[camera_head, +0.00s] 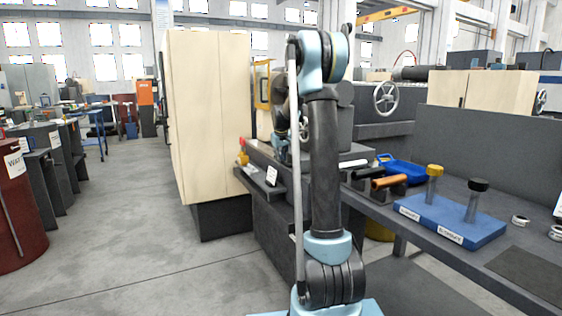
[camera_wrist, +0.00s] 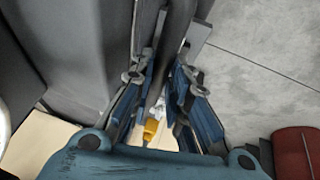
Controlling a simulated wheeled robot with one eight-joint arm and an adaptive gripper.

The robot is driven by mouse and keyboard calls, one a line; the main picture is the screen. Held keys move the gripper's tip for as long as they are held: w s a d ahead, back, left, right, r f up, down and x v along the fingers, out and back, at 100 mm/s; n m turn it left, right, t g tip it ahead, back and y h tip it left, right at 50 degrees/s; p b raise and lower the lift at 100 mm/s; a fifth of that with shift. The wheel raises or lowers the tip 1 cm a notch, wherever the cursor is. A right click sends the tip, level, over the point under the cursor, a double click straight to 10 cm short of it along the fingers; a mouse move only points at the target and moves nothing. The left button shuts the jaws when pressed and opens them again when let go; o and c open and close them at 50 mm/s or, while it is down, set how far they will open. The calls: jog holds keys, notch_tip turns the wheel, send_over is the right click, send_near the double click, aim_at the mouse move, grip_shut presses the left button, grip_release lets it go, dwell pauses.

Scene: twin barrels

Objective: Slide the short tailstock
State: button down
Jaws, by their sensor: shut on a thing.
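In the wrist view, the two blue-padded fingers of my gripper (camera_wrist: 167,74) close in on a dark upright bar (camera_wrist: 178,28), which runs between them. I cannot tell whether this bar belongs to the tailstock. In the head view, my arm stands in front of the dark lathe (camera_head: 272,205), and its upper links reach back over the bed. My gripper and the tailstock are largely hidden behind the arm there, so I cannot make out the short tailstock clearly.
A tall cream cabinet (camera_head: 209,115) stands left of the lathe. On the bench at right are a blue base (camera_head: 450,222) with two capped posts, an orange cylinder (camera_head: 390,182) and a blue tray (camera_head: 405,173). A dark red barrel (camera_head: 18,215) stands far left. The left floor is clear.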

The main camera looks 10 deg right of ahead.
jog(key=w+a, duration=0.2)
jog(key=w, duration=0.6)
jog(key=w+a, duration=0.3)
jog(key=w, duration=0.6)
jog(key=shift+w+a, duration=0.15)
jog(key=shift+a, duration=0.1)
jog(key=shift+w+r, duration=0.1)
jog(key=c, duration=1.5)
grip_release()
jog(key=shift+c, duration=0.2)
jog(key=v, duration=1.1)
jog(key=shift+r, duration=0.3)
jog(key=shift+s, duration=0.25)
